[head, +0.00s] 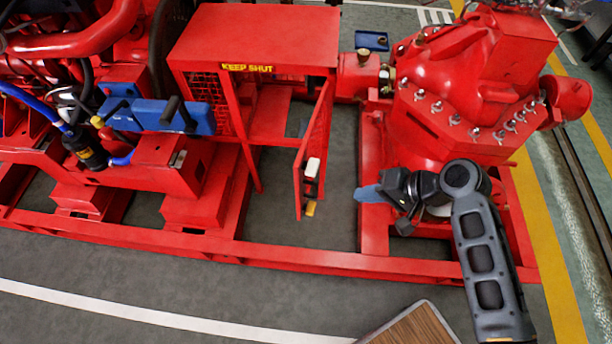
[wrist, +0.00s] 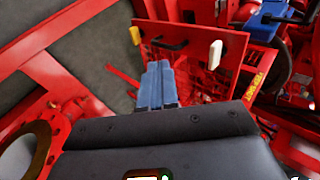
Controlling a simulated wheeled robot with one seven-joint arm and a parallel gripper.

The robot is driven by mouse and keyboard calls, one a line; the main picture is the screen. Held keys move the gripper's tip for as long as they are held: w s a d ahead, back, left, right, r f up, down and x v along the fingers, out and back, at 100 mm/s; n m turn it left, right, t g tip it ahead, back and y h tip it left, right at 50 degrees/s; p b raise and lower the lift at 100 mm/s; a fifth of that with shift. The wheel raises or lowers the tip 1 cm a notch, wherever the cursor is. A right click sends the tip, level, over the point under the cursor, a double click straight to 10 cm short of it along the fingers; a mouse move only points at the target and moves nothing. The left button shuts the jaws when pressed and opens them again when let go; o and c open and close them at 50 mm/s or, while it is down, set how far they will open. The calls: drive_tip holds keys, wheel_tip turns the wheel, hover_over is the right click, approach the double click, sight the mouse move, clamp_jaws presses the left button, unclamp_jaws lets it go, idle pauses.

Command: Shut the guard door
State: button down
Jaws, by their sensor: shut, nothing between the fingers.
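The red guard door (head: 316,140) stands swung open toward the front from the right side of the red guard housing (head: 250,28), which has a yellow "KEEP SHUT" label (head: 247,67). The door has a white block (head: 312,168) and a yellow piece (head: 310,209) near its free edge. In the wrist view the door (wrist: 190,48) shows a black handle (wrist: 165,44) and mesh. My gripper (head: 366,193) is to the right of the door, its blue fingers together and empty, pointing toward it. A gap shows between them in the head view. In the wrist view the fingers (wrist: 158,82) overlap the door's image.
The red pump (head: 465,85) with studs stands right of the door, beside my arm. A red base frame (head: 300,256) runs along the front. A blue box (head: 160,115) is on the left. Grey floor (head: 342,190) lies clear between door and gripper. A blue tray (head: 371,41) is behind.

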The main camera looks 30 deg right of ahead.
drive_tip(key=w+r+y, duration=0.1)
drive_tip(key=w, duration=0.1)
approach(301, 189)
wheel_tip(301, 189, down, 3)
drive_tip(key=shift+w+a+f, duration=0.15)
drive_tip(key=shift+w+a, duration=1.4)
drive_tip(key=shift+a, duration=0.05)
drive_tip(key=shift+a, duration=0.15)
